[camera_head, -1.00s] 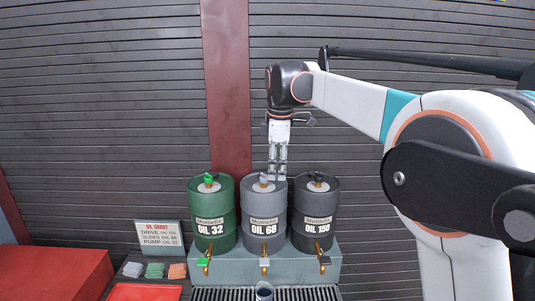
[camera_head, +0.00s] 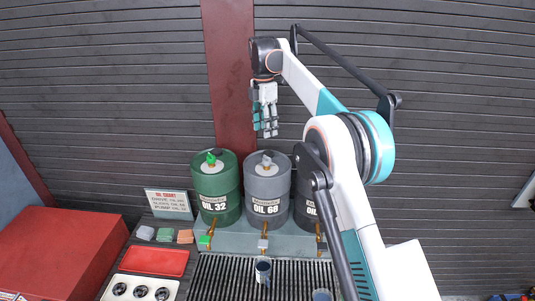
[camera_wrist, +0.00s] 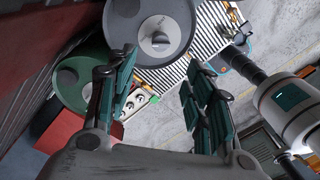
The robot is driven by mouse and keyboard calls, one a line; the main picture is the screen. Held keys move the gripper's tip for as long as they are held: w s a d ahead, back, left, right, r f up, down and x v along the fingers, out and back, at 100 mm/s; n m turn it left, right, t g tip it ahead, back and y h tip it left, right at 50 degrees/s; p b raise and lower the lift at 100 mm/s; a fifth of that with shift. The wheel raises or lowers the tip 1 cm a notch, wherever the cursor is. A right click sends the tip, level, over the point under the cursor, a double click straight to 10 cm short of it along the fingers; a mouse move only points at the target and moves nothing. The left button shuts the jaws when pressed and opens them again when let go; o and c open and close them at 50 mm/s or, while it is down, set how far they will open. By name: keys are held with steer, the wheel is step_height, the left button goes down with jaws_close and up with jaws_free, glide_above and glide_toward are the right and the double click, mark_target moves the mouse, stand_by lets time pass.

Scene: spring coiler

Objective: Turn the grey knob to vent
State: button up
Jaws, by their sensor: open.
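The grey knob (camera_head: 266,161) sits on the white cap on top of the grey OIL 68 drum (camera_head: 266,188), the middle one of the drums. It also shows in the wrist view (camera_wrist: 160,40), as a small grey piece on a pale disc. Its exact setting is too small to read. My gripper (camera_head: 266,134) hangs above the OIL 68 drum, fingers pointing down, apart from the knob. In the wrist view my gripper (camera_wrist: 158,72) is open and empty, with the knob showing beyond the gap between the fingers.
The green OIL 32 drum (camera_head: 216,190) with a green knob stands left. The dark OIL 150 drum (camera_head: 302,205) stands right, partly hidden by my arm. A cup (camera_head: 263,270) stands on the grate below the taps. An oil chart sign (camera_head: 168,204) and red tray (camera_head: 153,262) are left.

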mark_target(266, 156)
steer(key=f, duration=0.8)
steer(key=f+p, duration=0.1)
steer(key=f, duration=0.3)
steer(key=shift+s+d+f, duration=0.1)
steer(key=shift+s+d, duration=0.1)
steer(key=shift+s, duration=0.15)
steer(key=c, duration=1)
